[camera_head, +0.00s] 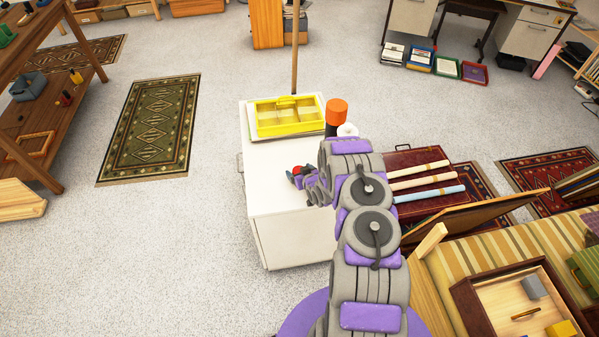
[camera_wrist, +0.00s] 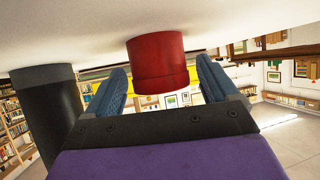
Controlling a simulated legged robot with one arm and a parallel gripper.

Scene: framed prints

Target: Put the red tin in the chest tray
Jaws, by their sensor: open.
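In the wrist view, which is upside down, the red tin (camera_wrist: 157,62) hangs from the pale chest top (camera_wrist: 110,25) and lies between the two blue fingers. My gripper (camera_head: 300,173) is open around the tin, with a gap on each side; it also shows in the wrist view (camera_wrist: 161,72). The yellow chest tray (camera_head: 262,130) sits at the back of the chest top on a pale board, beyond the tin. My arm hides the chest's right part.
An orange-topped dark container (camera_head: 336,108) and a small white item (camera_head: 347,130) stand right of the tray. A dark cylinder (camera_wrist: 48,115) stands left of the tin in the wrist view. A wooden pole (camera_head: 295,50) rises behind the tray. Floor left of the chest is clear.

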